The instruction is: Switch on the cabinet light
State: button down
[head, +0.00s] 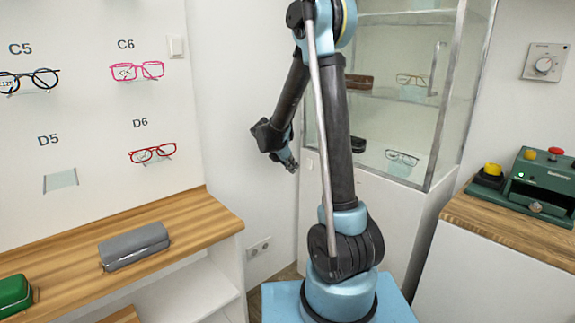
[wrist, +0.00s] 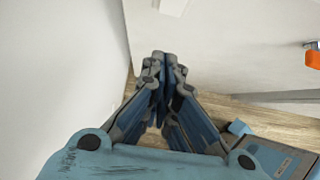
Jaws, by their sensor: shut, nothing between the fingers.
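The glass display cabinet (head: 448,95) stands behind my arm at the right of centre in the head view, with glasses on its shelves. I cannot tell if its light is lit. A white switch (head: 175,46) is on the left wall, beside the pink glasses. A square plate with a round dial (head: 545,62) is on the right wall. Neither is marked as the cabinet's control. My gripper (head: 290,166) hangs in the air left of the cabinet, pointing down and right, apart from both. In the wrist view my gripper (wrist: 164,62) is shut and empty.
A wooden counter (head: 195,212) at left carries a grey case (head: 134,246) and a green case (head: 14,294). A green machine (head: 540,185) with coloured buttons sits on the right counter. An orange thing (wrist: 313,59) shows at the wrist view's right edge.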

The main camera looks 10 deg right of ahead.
aim_at(309, 164)
jog(key=w+d+f, duration=0.3)
jog(key=d, duration=0.1)
jog(key=shift+w+d, duration=0.25)
jog(key=shift+d, duration=0.15)
